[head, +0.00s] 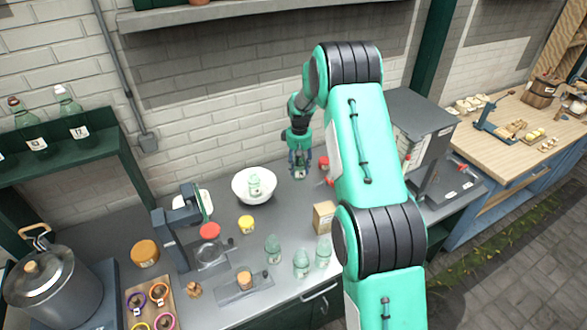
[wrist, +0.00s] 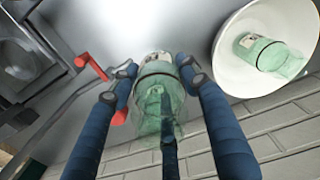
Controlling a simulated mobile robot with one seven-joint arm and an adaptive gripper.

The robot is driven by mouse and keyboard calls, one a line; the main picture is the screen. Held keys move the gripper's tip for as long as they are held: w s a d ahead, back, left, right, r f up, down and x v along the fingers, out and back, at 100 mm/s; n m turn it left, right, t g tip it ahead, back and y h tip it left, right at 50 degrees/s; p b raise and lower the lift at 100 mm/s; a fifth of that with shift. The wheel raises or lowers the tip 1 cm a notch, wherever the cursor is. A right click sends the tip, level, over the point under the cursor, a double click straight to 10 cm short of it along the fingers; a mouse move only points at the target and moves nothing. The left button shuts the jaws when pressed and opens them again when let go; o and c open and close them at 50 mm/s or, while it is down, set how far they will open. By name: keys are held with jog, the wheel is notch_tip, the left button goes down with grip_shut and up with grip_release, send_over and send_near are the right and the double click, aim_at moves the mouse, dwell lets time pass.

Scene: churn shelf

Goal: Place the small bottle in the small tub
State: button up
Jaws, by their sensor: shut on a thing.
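My gripper (head: 300,160) is at the back of the counter near the brick wall, with its blue fingers closed around a small green glass bottle (head: 300,171). In the wrist view the bottle (wrist: 158,95) sits between the fingers (wrist: 160,85), its label partly hidden. I cannot tell whether its base touches the counter. A small white tub (head: 237,189) stands to the left of my gripper, apart from it. Another green bottle (head: 254,184) is inside the tub; in the wrist view it lies in the tub (wrist: 229,62) at the upper right.
Several green bottles (head: 301,263) stand along the counter's front, near a cardboard box (head: 324,217). A dark machine (head: 174,240) stands left of the tub. The grey counter between gripper and tub is clear.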

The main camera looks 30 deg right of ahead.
notch_tip(320, 180, up, 6)
jog(key=shift+n, duration=0.3)
jog(key=w+a, duration=0.2)
jog(key=a, duration=0.4)
jog(key=w+a+p, duration=0.1)
jog(key=w+a, duration=0.1)
jog(key=a, duration=0.3)
jog(key=w+a+p, duration=0.1)
jog(key=w+a, duration=0.1)
jog(key=a, duration=0.4)
jog(key=shift+a, duration=0.3)
jog(key=w+a+p, duration=0.1)
jog(key=a+p, duration=0.3)
jog(key=a, duration=2.5)
jog(key=shift+n, duration=0.4)
jog(key=f, duration=0.5)
jog(key=shift+d+f, duration=0.2)
jog(key=shift+d, duration=0.05)
jog(key=shift+f+p, duration=0.3)
jog(key=shift+f, duration=2.6)
